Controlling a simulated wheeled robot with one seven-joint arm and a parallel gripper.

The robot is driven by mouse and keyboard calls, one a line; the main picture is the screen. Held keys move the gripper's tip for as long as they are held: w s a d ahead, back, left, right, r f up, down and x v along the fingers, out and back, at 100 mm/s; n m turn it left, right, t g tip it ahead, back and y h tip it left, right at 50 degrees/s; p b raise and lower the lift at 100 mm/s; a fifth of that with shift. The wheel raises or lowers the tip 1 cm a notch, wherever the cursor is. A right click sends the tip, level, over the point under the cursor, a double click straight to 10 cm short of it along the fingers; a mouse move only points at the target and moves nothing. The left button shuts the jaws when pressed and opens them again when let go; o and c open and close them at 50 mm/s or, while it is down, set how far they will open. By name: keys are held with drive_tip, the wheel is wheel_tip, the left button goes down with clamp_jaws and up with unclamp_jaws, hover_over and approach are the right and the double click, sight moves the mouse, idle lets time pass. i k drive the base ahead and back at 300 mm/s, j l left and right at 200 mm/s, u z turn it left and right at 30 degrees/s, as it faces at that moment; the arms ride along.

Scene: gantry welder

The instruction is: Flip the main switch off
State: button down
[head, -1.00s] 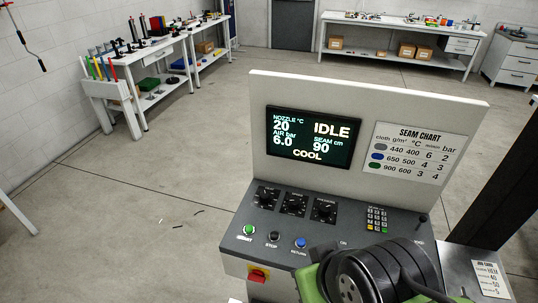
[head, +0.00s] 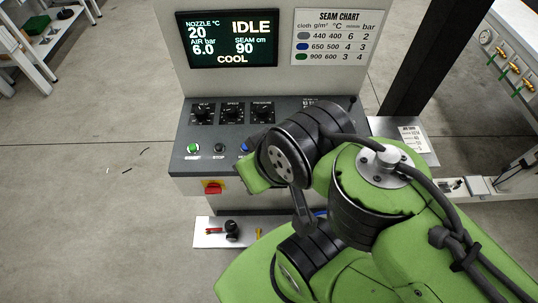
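The main switch (head: 213,187) is a red knob on a yellow plate. It sits on the pale front face of the welder's console, below the green button. The knob shows small, and I cannot tell its exact angle. The display (head: 227,38) reads IDLE and COOL and is lit. My green and black arm covers the right part of the console, and its nearest visible link is just right of the switch, apart from it in the picture. I cannot make out my gripper; it is not in view or is hidden by the arm.
A green button (head: 193,149), a black button (head: 219,148) and a partly covered blue button sit above the switch. A low white shelf (head: 207,241) with small tools is below it. A dark post (head: 422,60) stands at the right. The floor left of the console is clear.

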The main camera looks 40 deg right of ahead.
sight(213, 187)
drive_tip(key=j+u, duration=0.25)
drive_tip(key=u, duration=0.15)
drive_tip(key=j+u, duration=0.6)
drive_tip(key=u, duration=0.15)
drive_tip(key=j+u, duration=0.25)
drive_tip(key=u, duration=0.15)
